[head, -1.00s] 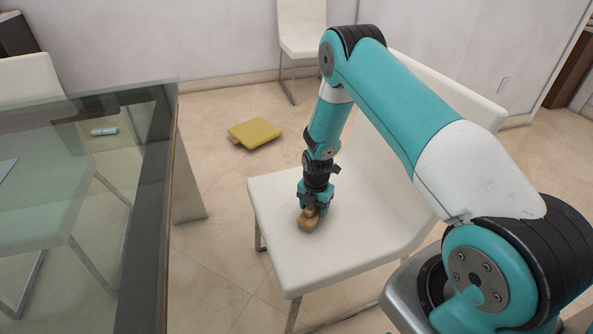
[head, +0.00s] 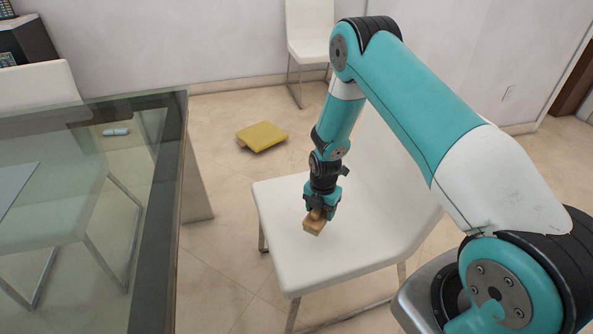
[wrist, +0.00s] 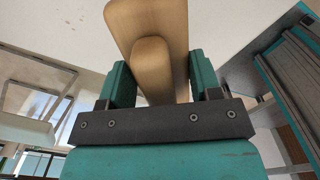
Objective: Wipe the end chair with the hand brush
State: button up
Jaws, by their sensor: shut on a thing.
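The end chair (head: 345,250) is white with metal legs and stands beside the glass table, its seat facing up under my arm. My gripper (head: 319,208) is over the seat, pointing down, shut on the wooden hand brush (head: 314,224). In the wrist view the tan brush (wrist: 150,50) sits between the two teal fingers (wrist: 152,85). The bristles are hidden. I cannot tell whether the brush touches the seat or is just above it.
The glass table (head: 160,200) with a dark edge fills the left. A yellow cushion-like object (head: 262,137) lies on the floor behind the chair. Another white chair (head: 310,35) stands by the back wall. A small light-blue item (head: 115,132) shows at the table.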

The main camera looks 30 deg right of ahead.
jog(key=shift+r+p, duration=0.65)
jog(key=shift+r, duration=0.6)
